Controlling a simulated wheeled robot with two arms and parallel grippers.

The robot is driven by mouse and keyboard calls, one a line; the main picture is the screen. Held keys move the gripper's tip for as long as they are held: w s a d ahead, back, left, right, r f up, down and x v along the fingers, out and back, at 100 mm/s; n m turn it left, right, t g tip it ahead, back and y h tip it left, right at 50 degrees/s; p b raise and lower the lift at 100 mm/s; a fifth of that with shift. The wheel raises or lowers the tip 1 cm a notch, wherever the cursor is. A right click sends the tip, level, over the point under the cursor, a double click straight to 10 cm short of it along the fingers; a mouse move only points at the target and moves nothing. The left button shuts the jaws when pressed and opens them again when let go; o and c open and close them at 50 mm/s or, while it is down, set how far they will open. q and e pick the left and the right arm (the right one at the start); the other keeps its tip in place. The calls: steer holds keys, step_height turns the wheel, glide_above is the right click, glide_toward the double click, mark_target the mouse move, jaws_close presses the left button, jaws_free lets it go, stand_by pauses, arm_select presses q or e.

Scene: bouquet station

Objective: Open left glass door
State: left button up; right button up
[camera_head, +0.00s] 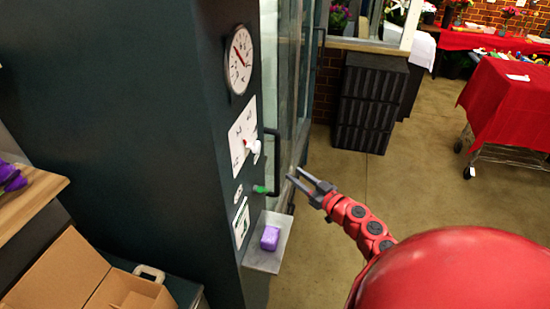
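The glass door (282,75) stands beyond the dark cabinet side and is seen at a steep angle. A dark vertical handle (277,150) shows at its near side, partly hidden by the cabinet edge. I cannot tell for sure whether the door is closed. My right gripper (292,175) comes in from the lower right. Its two dark fingers are apart, with nothing between them. They point left toward the handle, and in the picture a gap shows between fingertips and handle. My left gripper is not in view.
The dark cabinet side (160,130) carries a dial (239,60) and switches. A small metal shelf (265,250) with a purple block (270,238) juts out below. Black crates (368,105) stand farther back. A red-covered cart (508,105) is at right. Floor between is clear.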

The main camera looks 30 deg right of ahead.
mark_target(279, 163)
steer(key=w, duration=0.3)
steer(key=w+p, duration=0.1)
steer(key=w, duration=0.2)
steer(key=w+a, duration=0.1)
steer(key=w, duration=0.2)
steer(key=shift+w+a+p, duration=0.1)
steer(key=shift+w+p, duration=0.15)
steer(key=shift+p, duration=0.15)
jaws_close()
stand_by(0.8)
